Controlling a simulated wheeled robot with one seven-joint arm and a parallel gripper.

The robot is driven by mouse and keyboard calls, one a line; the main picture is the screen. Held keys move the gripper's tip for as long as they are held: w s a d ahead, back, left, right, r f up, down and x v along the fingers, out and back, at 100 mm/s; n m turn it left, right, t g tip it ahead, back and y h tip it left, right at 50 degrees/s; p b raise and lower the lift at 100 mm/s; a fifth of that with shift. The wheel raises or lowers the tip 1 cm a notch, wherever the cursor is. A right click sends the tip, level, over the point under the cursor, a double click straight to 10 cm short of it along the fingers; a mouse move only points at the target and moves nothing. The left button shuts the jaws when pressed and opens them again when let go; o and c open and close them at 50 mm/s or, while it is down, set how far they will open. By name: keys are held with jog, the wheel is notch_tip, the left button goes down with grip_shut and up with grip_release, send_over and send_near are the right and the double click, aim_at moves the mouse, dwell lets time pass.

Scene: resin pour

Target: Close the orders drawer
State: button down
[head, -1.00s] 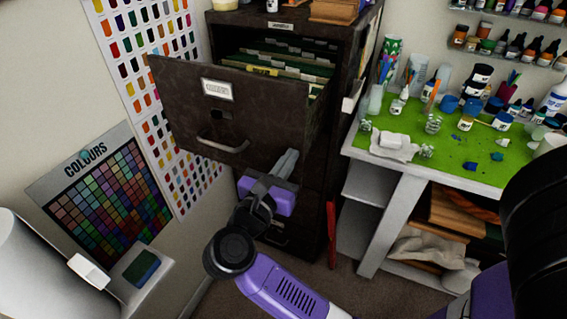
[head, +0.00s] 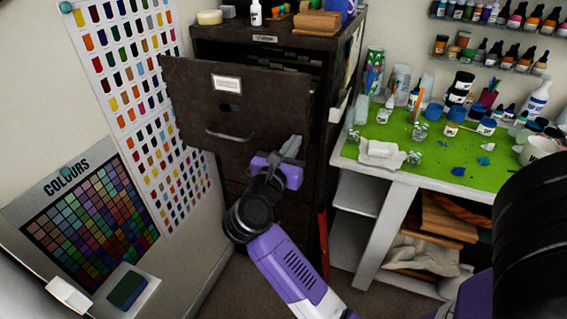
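The orders drawer (head: 255,118) is the upper drawer of a dark brown filing cabinet (head: 262,35). It stands part way out, with a pale label and a metal bar handle (head: 230,136) on its front. A few file tops show in the narrow gap behind the front. My gripper (head: 292,147) is at the lower right of the drawer front, its grey fingers pointing up and right. The fingers look close together, but their gap cannot be made out. I cannot tell whether they touch the drawer.
A table with a green top (head: 440,146) holding several pots and bottles stands right of the cabinet. A red object (head: 323,243) is beside the cabinet's lower right side. Colour charts (head: 88,205) hang on the left wall. Some floor is free in front.

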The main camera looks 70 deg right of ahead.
aim_at(314, 111)
jog(key=d, duration=1.7)
jog(key=shift+w, duration=0.25)
jog(key=shift+d+r, duration=0.1)
jog(key=shift+d, duration=0.15)
